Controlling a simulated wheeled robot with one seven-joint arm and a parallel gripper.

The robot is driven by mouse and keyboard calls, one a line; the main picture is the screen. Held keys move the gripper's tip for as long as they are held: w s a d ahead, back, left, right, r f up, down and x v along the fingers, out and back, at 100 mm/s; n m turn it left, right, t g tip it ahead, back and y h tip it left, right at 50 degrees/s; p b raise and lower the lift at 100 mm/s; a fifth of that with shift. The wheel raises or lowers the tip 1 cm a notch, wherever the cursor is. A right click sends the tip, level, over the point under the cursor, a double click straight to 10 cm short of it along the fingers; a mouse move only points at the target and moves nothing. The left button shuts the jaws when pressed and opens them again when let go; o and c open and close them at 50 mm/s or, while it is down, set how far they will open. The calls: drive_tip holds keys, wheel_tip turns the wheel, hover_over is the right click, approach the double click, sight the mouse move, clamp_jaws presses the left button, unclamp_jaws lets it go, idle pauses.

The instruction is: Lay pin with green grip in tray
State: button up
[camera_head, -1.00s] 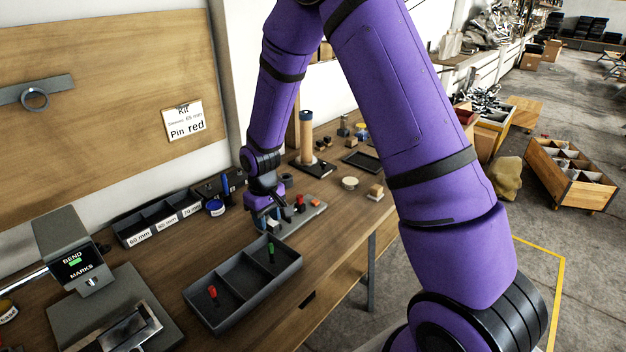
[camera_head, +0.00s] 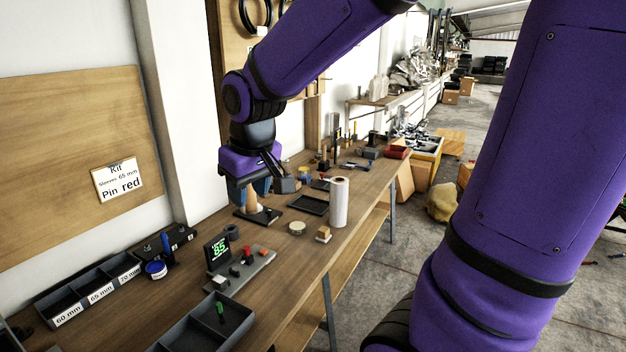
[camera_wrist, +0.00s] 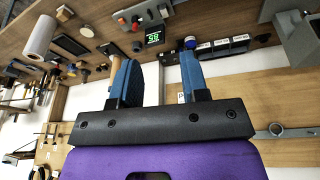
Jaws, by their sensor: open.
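The pin with the green grip (camera_head: 220,310) stands in a compartment of the dark grey tray (camera_head: 192,335) at the bottom of the head view. The pin looks upright, and its lower end is hard to make out. The tray's near part is cut off by the frame edge. My gripper (camera_head: 254,192) is up over the bench, well beyond the tray and away from the pin. In the wrist view its two blue fingers (camera_wrist: 155,62) are apart with nothing between them. I cannot make out the green-grip pin in the wrist view.
A gauge with a lit green display (camera_head: 218,248) and a red knob stands behind the tray. Labelled sleeve bins (camera_head: 100,283) lie at left. A wooden post on a dark base (camera_head: 262,216), a white roll (camera_head: 339,202) and a flat black tray (camera_head: 308,205) stand farther along.

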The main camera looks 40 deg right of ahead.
drive_tip(key=s+d+r+t, duration=0.1)
drive_tip(key=s+r, duration=0.2)
drive_tip(key=s, duration=0.4)
drive_tip(key=s+r+m+t, duration=0.1)
drive_tip(key=s+r, duration=0.2)
drive_tip(key=s, duration=0.5)
drive_tip(key=shift+d+r, duration=0.15)
drive_tip(key=shift+d, duration=0.2)
